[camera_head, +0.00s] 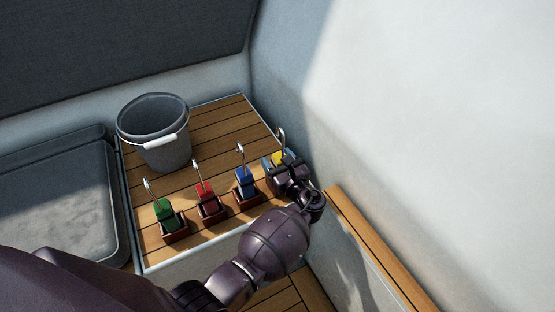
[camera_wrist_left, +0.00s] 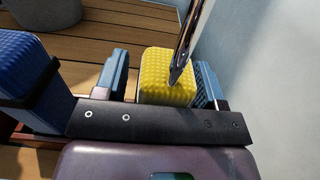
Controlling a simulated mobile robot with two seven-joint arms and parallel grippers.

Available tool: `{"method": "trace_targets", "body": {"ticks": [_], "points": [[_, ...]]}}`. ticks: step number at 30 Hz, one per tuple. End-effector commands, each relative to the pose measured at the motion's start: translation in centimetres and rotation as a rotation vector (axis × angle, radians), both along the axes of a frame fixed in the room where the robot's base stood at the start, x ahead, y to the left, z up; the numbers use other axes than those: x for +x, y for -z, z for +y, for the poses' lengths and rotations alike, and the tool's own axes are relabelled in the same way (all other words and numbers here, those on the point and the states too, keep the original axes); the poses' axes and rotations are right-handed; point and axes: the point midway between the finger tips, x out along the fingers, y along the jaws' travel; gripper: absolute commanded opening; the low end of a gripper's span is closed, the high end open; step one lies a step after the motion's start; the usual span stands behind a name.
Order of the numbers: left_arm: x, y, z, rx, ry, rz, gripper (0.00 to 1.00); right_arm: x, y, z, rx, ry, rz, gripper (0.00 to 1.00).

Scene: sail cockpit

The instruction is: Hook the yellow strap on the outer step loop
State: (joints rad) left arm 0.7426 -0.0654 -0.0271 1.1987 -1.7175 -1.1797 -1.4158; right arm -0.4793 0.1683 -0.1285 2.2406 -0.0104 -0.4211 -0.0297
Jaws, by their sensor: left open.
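The yellow strap (camera_head: 279,158) stands at the right end of a row of straps on the wooden slatted bench, with a metal hook rising from its top. My left gripper (camera_head: 283,162) is at it. In the left wrist view, the yellow strap (camera_wrist_left: 168,76) sits between the two blue-padded fingers of my left gripper (camera_wrist_left: 165,82), which are open on either side of it. A narrow gap shows on the left side; contact on the right cannot be told. The outer step loop is not seen in either view. My right gripper is not in view.
Blue (camera_head: 245,184), red (camera_head: 207,199) and green (camera_head: 167,214) straps with hooks stand in brown holders to the left. A grey bucket (camera_head: 160,135) stands behind them on the bench (camera_head: 222,119). A white wall (camera_head: 420,110) rises close on the right.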

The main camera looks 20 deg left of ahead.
Motion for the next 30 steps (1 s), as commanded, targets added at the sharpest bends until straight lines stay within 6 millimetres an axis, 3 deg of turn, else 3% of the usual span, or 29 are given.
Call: {"method": "trace_targets", "body": {"ticks": [6, 14, 22, 30], "points": [[-0.1, 0.6, -0.1, -0.002, 0.0, 0.004, 0.64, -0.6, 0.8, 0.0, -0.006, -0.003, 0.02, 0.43], [-2.5, -0.3, -3.7, -0.001, 0.001, -0.005, 0.64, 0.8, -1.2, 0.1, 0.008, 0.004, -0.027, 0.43], [-5.3, 0.0, -7.2, -0.001, 0.001, -0.002, 0.64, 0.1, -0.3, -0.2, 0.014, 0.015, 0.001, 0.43], [-6.5, 0.1, -8.6, -0.001, 0.0, -0.001, 0.64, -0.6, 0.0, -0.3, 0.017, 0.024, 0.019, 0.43]]}}
